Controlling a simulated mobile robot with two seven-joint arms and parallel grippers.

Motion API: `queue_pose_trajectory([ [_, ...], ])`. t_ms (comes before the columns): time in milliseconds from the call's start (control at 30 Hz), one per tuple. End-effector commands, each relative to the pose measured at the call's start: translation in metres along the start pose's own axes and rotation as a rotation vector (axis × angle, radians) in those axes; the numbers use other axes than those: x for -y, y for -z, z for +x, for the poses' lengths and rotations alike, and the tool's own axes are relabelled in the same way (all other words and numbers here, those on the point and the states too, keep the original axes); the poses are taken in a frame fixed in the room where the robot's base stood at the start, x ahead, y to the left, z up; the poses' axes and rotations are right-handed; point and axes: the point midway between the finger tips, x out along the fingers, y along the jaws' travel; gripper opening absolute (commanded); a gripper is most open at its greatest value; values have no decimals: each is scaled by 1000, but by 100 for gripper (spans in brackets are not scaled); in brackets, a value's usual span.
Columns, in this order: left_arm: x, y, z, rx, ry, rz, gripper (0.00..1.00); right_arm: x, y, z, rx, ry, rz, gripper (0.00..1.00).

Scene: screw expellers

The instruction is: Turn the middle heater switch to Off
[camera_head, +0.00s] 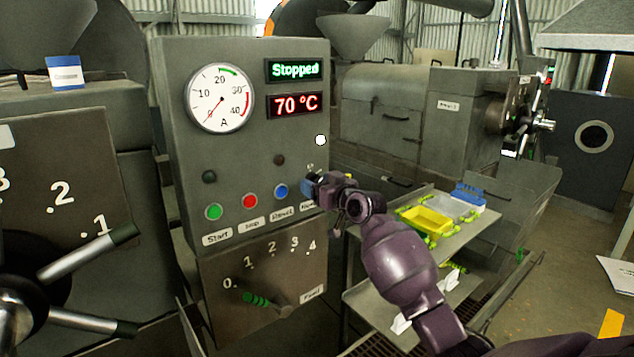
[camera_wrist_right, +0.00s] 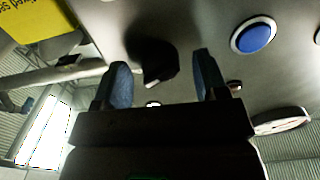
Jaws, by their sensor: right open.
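The middle control panel (camera_head: 240,155) shows in the head view, with lit displays reading "Stopped" and "70 °C". Its heater switch, at the panel's lower right corner, is mostly hidden behind my right gripper (camera_head: 310,186) in the head view. In the right wrist view a black rotary knob (camera_wrist_right: 158,58) stands out from the grey panel. The open fingers of my right gripper (camera_wrist_right: 162,70) lie on either side of it, with visible gaps. I cannot tell whether they touch it or how deep it sits between them. The knob's setting cannot be read. My left gripper is not in view.
Green (camera_head: 214,212), red (camera_head: 250,201) and blue (camera_head: 281,192) buttons sit left of the gripper. The feed lever (camera_head: 265,301) projects below. A table (camera_head: 470,235) with a yellow tray (camera_head: 426,222) stands right of the panel. Another lever (camera_head: 90,250) is at far left.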

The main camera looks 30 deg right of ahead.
Motion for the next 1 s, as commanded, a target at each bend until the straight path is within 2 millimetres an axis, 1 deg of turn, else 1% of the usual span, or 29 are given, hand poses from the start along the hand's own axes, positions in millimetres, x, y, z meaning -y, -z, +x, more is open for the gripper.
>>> queue_pose_trajectory([
  [100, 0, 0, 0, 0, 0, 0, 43, 0, 0, 5, 0, 0, 0, 66],
  [400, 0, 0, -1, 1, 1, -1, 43, 0, 0, 6, 0, 0, -1, 66],
  [667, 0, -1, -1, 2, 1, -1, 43, 0, 0, 6, 0, 0, 0, 26],
  [700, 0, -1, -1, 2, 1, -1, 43, 0, 0, 6, 0, 0, 0, 20],
  [733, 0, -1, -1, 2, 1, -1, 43, 0, 0, 6, 0, 0, 0, 18],
  [1000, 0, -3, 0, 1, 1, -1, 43, 1, -1, 6, 2, 1, -34, 18],
])
